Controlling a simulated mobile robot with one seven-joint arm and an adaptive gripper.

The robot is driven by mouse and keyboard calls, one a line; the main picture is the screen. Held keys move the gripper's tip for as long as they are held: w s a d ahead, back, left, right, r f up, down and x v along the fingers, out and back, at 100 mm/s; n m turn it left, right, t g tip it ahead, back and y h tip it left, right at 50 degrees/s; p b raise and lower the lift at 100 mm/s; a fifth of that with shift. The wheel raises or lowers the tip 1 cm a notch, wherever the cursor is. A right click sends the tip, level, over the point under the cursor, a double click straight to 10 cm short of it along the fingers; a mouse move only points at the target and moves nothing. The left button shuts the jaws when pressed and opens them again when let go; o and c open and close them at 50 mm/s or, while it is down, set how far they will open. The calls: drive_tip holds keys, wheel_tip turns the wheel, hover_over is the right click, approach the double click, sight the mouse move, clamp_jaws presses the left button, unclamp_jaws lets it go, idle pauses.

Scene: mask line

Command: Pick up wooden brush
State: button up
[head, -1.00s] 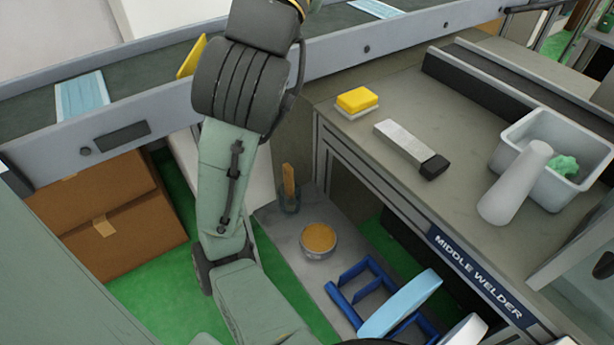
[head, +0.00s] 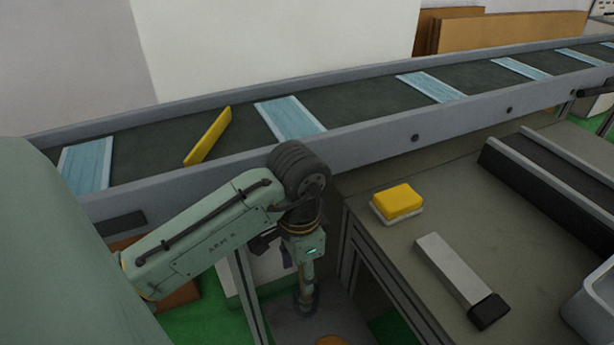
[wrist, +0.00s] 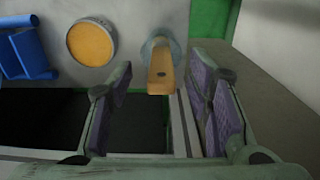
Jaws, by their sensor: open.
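The wooden brush stands upright in a clear glass holder (wrist: 172,46); its light brown handle end (wrist: 160,72) points up toward the wrist camera. In the wrist view my gripper (wrist: 160,88) is open, with its purple-padded fingers on either side of the handle and a gap on both sides. In the head view the brush (head: 307,274) shows just below my gripper (head: 303,252). The brush's lower end is hidden inside the holder in the wrist view.
A round tin with orange contents (wrist: 91,43) and a blue rack (wrist: 24,52) are beside the holder on the low shelf. The workbench (head: 385,265) carries a yellow sponge (head: 398,200) and a grey-handled tool (head: 455,272). A conveyor (head: 365,105) with blue masks runs behind.

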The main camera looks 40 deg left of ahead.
drive_tip(key=shift+w+d+f+p, duration=0.1)
drive_tip(key=shift+w+f+p, duration=0.05)
drive_tip(key=shift+f, duration=0.9)
drive_tip(key=shift+w+f+p, duration=0.15)
drive_tip(key=shift+w+f, duration=0.05)
drive_tip(key=shift+f, duration=0.85)
drive_tip(key=shift+w+d+f+p, duration=0.1)
drive_tip(key=shift+w+f+p, duration=0.05)
drive_tip(key=shift+f, duration=0.9)
drive_tip(key=shift+c, duration=0.2)
clamp_jaws()
